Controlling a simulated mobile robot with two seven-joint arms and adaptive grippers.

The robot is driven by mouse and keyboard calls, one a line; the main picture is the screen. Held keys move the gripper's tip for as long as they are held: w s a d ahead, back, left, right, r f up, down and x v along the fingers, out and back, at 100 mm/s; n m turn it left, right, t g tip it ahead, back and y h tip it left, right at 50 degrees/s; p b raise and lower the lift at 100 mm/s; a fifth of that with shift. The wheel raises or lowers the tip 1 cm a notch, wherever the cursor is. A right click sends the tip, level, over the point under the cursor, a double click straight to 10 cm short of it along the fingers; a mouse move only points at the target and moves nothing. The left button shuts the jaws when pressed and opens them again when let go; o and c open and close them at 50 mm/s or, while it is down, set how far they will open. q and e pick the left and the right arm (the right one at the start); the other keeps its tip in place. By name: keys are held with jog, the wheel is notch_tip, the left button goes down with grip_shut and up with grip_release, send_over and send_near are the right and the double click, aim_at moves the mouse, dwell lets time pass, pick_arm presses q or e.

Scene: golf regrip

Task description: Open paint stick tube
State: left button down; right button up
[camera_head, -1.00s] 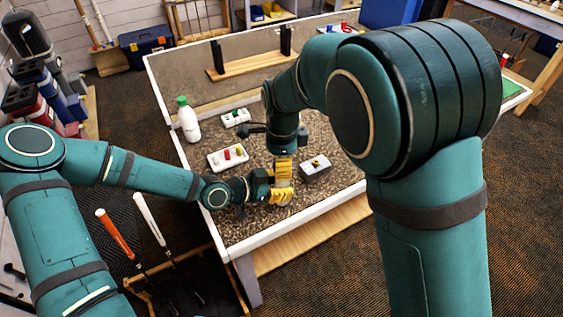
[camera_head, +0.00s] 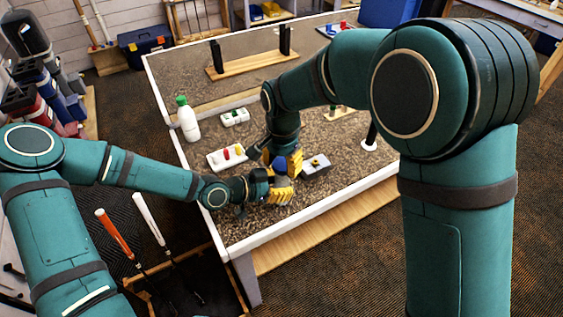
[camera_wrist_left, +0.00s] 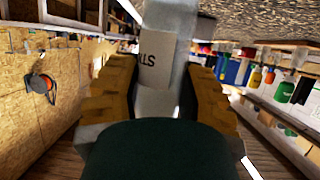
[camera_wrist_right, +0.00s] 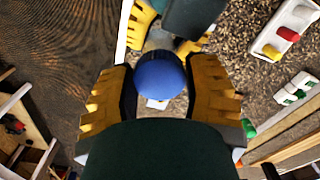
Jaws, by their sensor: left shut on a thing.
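My left gripper (camera_head: 284,192) is shut around a pale tube in the middle of the near table. In the left wrist view the tube (camera_wrist_left: 158,65) stands between the yellow fingers, with part of a label ending in "LLS". My right gripper (camera_head: 294,160) is just above and beside the left one. In the right wrist view a blue rounded cap (camera_wrist_right: 160,76) lies between its yellow fingers. I cannot tell whether both fingers press on it. A bit of the blue cap (camera_head: 280,163) shows in the head view. The left fingers, at the top of the right wrist view, are close beyond the cap.
A white tray (camera_head: 229,158) with red and yellow pieces, a smaller white tray (camera_head: 235,118) and a green-capped white bottle (camera_head: 187,119) are behind and left. The table's front left part is clear.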

jog(key=shift+o, duration=1.3)
jog(key=shift+o, duration=0.3)
jog(key=shift+r, duration=2.25)
notch_tip(320, 180, up, 3)
jog(key=m, duration=0.5)
jog(key=shift+w+d, duration=0.1)
jog(key=shift+w, duration=0.05)
jog(key=shift+f, duration=3.95)
jog(key=c, duration=1.3)
jog(key=n, duration=0.6)
